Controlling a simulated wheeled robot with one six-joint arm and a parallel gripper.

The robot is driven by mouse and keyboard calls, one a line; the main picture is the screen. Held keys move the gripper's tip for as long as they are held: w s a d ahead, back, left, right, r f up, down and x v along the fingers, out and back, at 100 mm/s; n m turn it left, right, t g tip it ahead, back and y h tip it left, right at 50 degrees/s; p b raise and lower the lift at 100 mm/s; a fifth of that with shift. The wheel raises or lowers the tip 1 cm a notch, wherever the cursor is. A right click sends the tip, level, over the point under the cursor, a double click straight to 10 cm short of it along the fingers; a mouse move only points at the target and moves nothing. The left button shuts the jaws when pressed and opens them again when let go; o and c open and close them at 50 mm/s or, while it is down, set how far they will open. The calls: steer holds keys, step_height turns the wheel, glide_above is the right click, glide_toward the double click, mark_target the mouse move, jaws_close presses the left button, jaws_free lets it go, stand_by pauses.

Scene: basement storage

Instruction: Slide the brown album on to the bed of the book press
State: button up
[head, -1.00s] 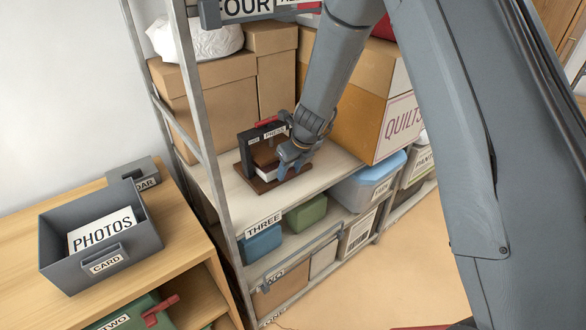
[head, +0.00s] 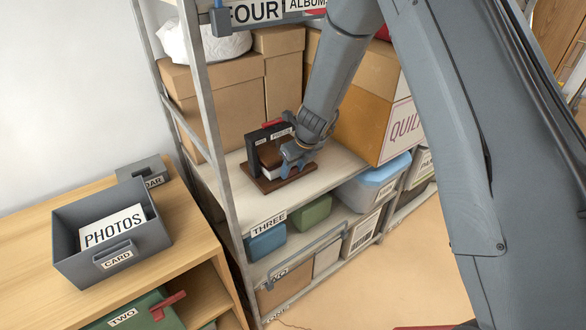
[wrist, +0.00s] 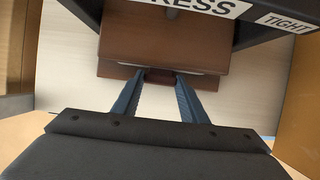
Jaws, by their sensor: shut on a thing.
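The brown album (head: 270,154) is at the book press on the shelf labelled THREE. In the wrist view the album (wrist: 165,45) lies over the brown bed, under the dark frame marked PRESS. My gripper (head: 290,158) is at the album's near edge; in the wrist view its two blue fingers (wrist: 160,78) close on a small dark red-brown part there. The book press has a black frame (head: 252,150), a red handle (head: 273,124) and a brown bed (head: 268,186). The bed also shows in the wrist view (wrist: 112,69). My gripper hides part of the album in the head view.
Cardboard boxes (head: 215,105) stand behind the press, and a QUILTS box (head: 375,120) is close on its right. A shelf post (head: 212,120) rises at left. Bare shelf (head: 232,200) lies around the bed. A grey PHOTOS tray (head: 70,245) stands on the wooden bench.

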steer(key=shift+f, duration=0.2)
steer(key=o, duration=1)
steer(key=shift+r, duration=0.1)
steer(key=shift+r+p, duration=1.7)
steer(key=shift+p, duration=0.8)
steer(key=shift+s+d+f+b, duration=0.1)
steer(key=shift+s+d+b, duration=0.7)
steer(key=shift+b, duration=0.4)
steer(key=shift+s+d+b, duration=0.55)
steer(key=shift+s+b, duration=0.25)
steer(key=shift+b, duration=0.05)
steer(key=shift+s+d+b, duration=0.5)
steer(key=shift+s+b, duration=0.3)
steer(key=shift+b, duration=0.05)
